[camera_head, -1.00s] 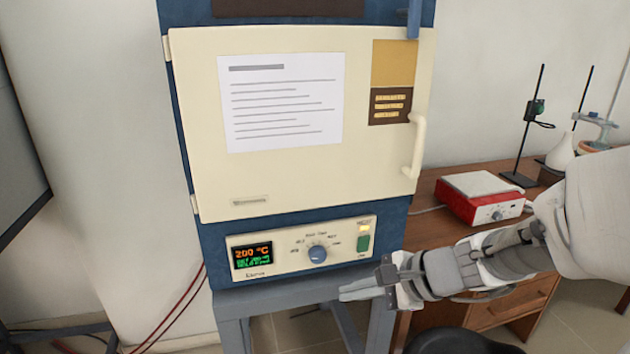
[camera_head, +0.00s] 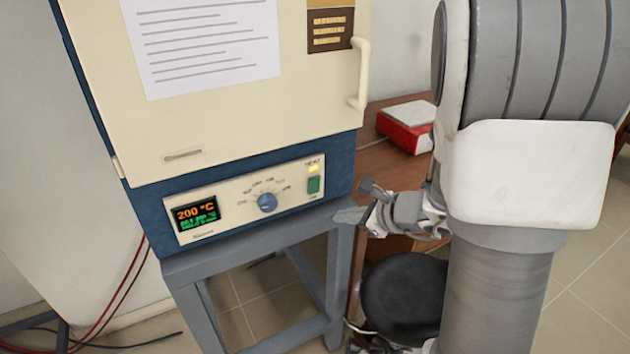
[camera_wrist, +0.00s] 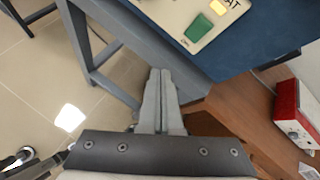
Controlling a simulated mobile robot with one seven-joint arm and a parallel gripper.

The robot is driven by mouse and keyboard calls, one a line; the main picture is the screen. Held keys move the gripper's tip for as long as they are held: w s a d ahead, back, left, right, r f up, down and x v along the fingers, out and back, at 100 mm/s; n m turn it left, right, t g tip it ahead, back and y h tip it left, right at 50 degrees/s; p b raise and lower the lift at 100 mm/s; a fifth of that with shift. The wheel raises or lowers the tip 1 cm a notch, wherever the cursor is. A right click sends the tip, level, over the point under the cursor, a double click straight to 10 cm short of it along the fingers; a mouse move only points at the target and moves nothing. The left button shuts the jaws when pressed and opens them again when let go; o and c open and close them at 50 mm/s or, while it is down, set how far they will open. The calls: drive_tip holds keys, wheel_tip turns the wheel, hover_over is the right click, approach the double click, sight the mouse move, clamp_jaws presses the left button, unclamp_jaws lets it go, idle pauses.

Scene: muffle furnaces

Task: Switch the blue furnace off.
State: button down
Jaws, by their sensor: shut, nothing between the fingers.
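The blue furnace (camera_head: 150,205) has a closed cream door (camera_head: 220,125) and stands on a grey stand. Its control panel carries a lit display (camera_head: 195,213) reading 200 °C, a blue knob (camera_head: 267,202), a lit amber lamp (camera_head: 313,168) and a green switch (camera_head: 314,185). In the wrist view the green switch (camera_wrist: 199,28) and the glowing lamp (camera_wrist: 219,7) lie at the top, beyond my fingertips. My gripper (camera_head: 352,214) is shut and empty, just right of and below the panel, apart from the switch. In the wrist view its fingers (camera_wrist: 160,76) are together.
The grey stand (camera_head: 235,248) runs under the furnace, close to my fingertips. A wooden bench (camera_head: 385,165) with a red and white device (camera_head: 405,128) is at the right. A black round stool seat (camera_head: 403,298) is below my arm.

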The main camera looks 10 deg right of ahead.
sight(312, 187)
drive_tip(key=w+a+r+p, duration=0.1)
drive_tip(key=w+a+p, duration=0.1)
drive_tip(key=w, duration=0.6)
drive_tip(key=shift+w+a, duration=0.15)
drive_tip(key=shift+a, duration=0.25)
drive_tip(key=shift+w, duration=0.1)
idle(1.7)
drive_tip(key=shift+w+a+r, duration=0.1)
drive_tip(key=shift+w, duration=0.2)
drive_tip(key=shift+w+a, duration=0.1)
drive_tip(key=shift+w, duration=0.2)
idle(0.6)
drive_tip(key=shift+s+d+b, duration=0.25)
drive_tip(key=shift+s+b, duration=0.25)
drive_tip(key=shift+s, duration=0.25)
